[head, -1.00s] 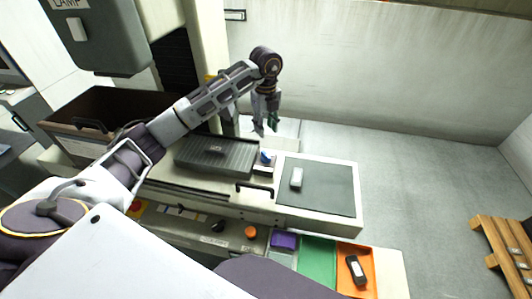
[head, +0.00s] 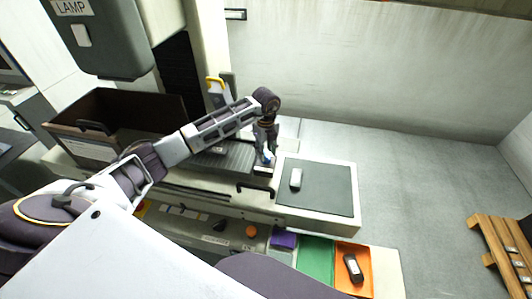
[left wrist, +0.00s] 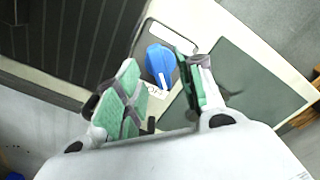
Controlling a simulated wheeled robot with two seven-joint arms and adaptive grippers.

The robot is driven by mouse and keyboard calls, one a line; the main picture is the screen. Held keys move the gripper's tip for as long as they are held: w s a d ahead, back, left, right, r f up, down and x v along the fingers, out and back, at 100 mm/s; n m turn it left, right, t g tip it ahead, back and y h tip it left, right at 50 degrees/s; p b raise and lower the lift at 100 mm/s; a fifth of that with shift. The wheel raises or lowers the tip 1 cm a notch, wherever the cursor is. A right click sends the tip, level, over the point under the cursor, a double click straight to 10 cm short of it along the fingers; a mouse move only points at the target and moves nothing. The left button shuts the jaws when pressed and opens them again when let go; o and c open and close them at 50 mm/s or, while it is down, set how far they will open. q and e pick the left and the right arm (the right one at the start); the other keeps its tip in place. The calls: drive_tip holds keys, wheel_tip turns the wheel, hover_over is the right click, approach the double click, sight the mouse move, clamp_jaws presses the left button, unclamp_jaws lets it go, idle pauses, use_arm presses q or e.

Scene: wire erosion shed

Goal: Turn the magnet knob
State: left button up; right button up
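The magnet knob (head: 267,158) is small and blue, on a pale block at the right end of the dark ribbed plate (head: 237,155). My left gripper (head: 265,153) points down right at the knob. In the left wrist view its green-padded fingers are open, one on each side of the knob, with gaps showing; whether they reach down around it I cannot tell. My right gripper is not in view.
A dark mat (head: 325,187) with a pale block (head: 296,179) lies to the right of the knob. A brown open box (head: 110,108) stands at the left. Coloured trays, including an orange one (head: 343,279), sit in front. A wooden pallet (head: 497,245) lies at the right.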

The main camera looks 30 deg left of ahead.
use_arm(q)
drive_tip(key=shift+f, duration=1.1)
clamp_jaws()
